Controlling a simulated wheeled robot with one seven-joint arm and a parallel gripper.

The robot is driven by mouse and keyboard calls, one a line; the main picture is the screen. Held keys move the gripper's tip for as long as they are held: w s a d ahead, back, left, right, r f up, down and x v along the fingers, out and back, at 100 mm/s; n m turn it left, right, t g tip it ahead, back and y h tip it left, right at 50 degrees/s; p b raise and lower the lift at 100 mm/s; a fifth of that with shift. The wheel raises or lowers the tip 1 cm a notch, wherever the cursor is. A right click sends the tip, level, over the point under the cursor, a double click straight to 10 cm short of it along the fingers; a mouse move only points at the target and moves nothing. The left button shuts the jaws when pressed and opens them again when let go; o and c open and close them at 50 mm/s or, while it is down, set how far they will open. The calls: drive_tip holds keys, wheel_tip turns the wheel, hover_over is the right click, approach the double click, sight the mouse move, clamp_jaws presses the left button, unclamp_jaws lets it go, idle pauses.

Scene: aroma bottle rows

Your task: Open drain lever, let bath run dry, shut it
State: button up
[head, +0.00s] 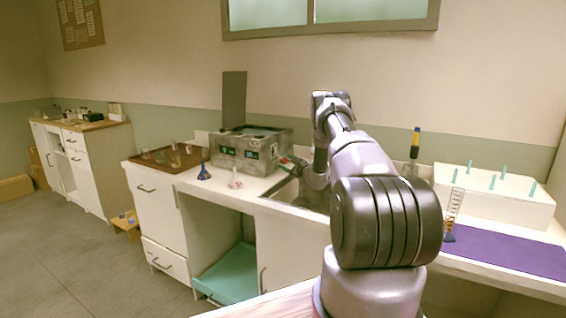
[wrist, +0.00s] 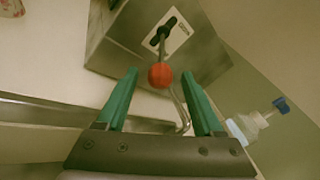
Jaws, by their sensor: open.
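The bath (head: 232,153) is a grey metal box on the counter, with its lid raised at the back left. In the wrist view its side wall (wrist: 125,45) carries a pale plate with a dark slot. The drain lever (wrist: 160,42) comes out there and ends in a red ball knob (wrist: 160,77). The knob also shows small in the head view (head: 284,160). My gripper (wrist: 159,74) is open, its green fingers on either side of the knob in the picture, with gaps visible. In the head view my arm hides most of the gripper.
A sink (head: 286,191) lies below my arm. A brown tray (head: 150,157) with glassware and a blue funnel (head: 204,172) stand left. A white peg block (head: 490,195) and purple mat (head: 500,250) are right. A clear bottle with blue cap (wrist: 250,125) is near my gripper.

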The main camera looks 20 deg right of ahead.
drive_tip(key=shift+w+a, duration=0.15)
drive_tip(key=shift+w, duration=0.6)
drive_tip(key=shift+w+a, duration=0.15)
drive_tip(key=shift+w, duration=0.6)
clamp_jaws()
idle(0.4)
